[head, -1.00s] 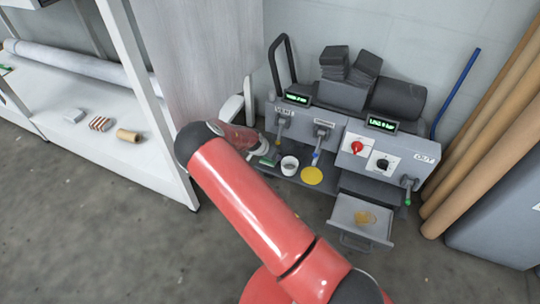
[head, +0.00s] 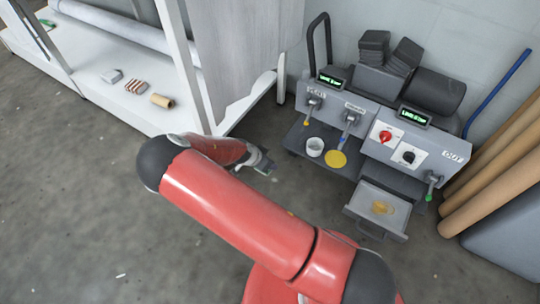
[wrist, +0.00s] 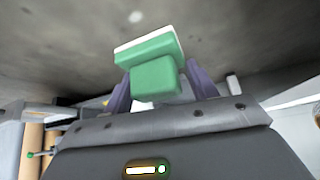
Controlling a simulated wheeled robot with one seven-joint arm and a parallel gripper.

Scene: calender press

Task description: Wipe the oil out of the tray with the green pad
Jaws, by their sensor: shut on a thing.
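My gripper (wrist: 152,88) is shut on the green pad (wrist: 150,52), which has a white face and fills the upper middle of the wrist view. In the head view my gripper (head: 266,168) hangs over open floor to the left of the press, and the pad is hard to make out there. The tray (head: 404,222) is a pulled-out grey drawer at the lower right of the press. A yellow-brown oil patch (head: 381,208) lies on its floor. The gripper and pad are well apart from the tray.
The press (head: 335,112) has levers and knobs on its front. A white cup (head: 315,146) and a yellow disc (head: 336,160) are on its ledge. A white shelf (head: 75,70) stands left, and brown rolls (head: 480,190) lean at right.

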